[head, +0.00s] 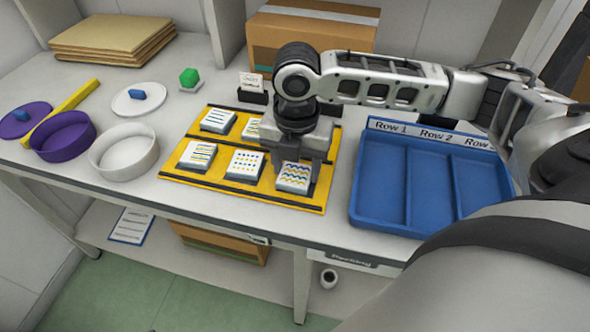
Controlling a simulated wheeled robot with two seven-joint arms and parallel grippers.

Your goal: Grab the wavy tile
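The wavy tile (293,177) is a white block with blue and yellow wavy lines on top. It sits at the front right of the yellow board (221,182) with dark edges. My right gripper (295,172) points down over it, with its fingers at the tile's sides. Whether the fingers touch the tile is unclear. Other tiles on the board are a dotted tile (245,165), a striped tile (197,156) and a lined tile (218,120). Another tile behind is partly hidden by my gripper. My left gripper is not in view.
A blue tray (379,183) with labelled rows stands right of the board. Purple (64,139) and white (124,152) round containers, their lids and a yellow bar (72,104) lie left. A cardboard box (312,32) stands behind. The table's front edge is close to the board.

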